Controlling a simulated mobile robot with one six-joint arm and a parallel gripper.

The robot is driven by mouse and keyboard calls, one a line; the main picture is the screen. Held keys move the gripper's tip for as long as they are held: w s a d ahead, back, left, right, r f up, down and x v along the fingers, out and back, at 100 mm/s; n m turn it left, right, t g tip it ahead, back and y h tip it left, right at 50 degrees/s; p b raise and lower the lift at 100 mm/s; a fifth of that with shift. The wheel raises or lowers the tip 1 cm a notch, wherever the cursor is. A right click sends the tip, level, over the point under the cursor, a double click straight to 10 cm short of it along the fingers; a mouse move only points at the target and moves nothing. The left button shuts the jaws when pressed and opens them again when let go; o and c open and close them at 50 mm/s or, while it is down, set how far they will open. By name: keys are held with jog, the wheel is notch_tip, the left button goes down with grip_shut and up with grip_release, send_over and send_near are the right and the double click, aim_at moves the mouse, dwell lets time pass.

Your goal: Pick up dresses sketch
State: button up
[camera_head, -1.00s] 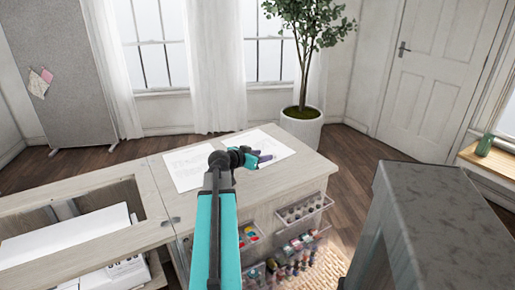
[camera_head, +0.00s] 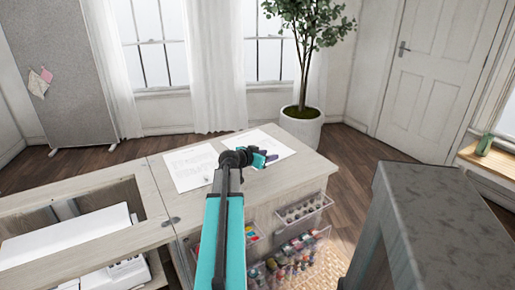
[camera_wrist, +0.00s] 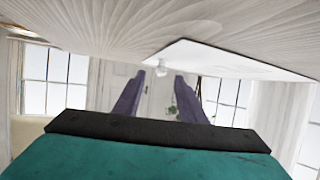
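Two white sheets lie on the pale wooden cabinet top. The left sheet (camera_head: 190,168) bears faint marks. The right sheet (camera_head: 262,140) is partly hidden by my gripper (camera_head: 271,158); I cannot tell which one shows dresses. My gripper is low over the right part of the cabinet top, at the near edge of the right sheet. In the wrist view, which is upside down, its two purple fingers are apart with nothing visible between them (camera_wrist: 159,76). One sheet (camera_wrist: 215,57) lies flat on the wood close to the fingertips; contact cannot be told.
The cabinet top (camera_head: 300,165) is otherwise clear on the right. At left is an open well with a white sewing machine (camera_head: 70,240). Clear bins of thread spools (camera_head: 295,250) hang on the near side. A grey-topped stand (camera_head: 445,215) is at right, and a potted plant (camera_head: 302,125) stands behind.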

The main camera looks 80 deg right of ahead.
jog(key=shift+x, duration=2)
jog(key=shift+w, duration=0.1)
grip_shut()
